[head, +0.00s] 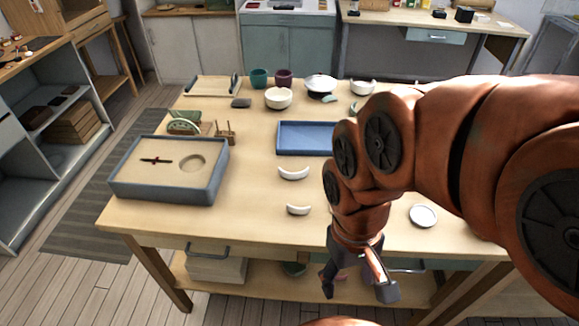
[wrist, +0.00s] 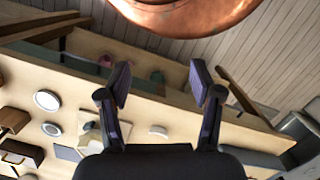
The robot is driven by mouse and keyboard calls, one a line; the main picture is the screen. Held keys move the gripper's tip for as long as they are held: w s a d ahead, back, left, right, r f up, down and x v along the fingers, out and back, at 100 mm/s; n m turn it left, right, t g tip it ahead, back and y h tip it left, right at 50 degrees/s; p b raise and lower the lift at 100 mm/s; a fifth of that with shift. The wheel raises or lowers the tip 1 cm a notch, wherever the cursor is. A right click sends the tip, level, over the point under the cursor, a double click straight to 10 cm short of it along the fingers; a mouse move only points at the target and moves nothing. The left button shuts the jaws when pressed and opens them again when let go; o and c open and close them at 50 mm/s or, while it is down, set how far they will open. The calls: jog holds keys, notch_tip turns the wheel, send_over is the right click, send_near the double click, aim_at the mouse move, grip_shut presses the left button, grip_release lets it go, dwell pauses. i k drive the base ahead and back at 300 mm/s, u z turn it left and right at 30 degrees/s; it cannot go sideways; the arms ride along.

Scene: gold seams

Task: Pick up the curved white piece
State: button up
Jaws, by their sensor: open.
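Two curved white pieces lie on the wooden table: a larger one (head: 293,173) in front of the blue tray, and a smaller one (head: 298,209) nearer the front edge. My gripper (head: 358,284) hangs in front of the table's front edge, to the right of and nearer than both pieces, apart from them. In the wrist view my gripper (wrist: 160,78) has its two fingers spread wide with nothing between them.
The blue tray (head: 302,137) sits mid-table, partly behind my arm. A grey-edged sand box (head: 168,193) stands at the left. Bowls, including a cream one (head: 278,98), and cups stand at the back. A small white dish (head: 423,215) lies right of my arm. Table around the pieces is clear.

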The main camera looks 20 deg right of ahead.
aim_at(291, 176)
jog(key=u, duration=3)
jog(key=k, duration=0.6)
jog(key=z, duration=1.3)
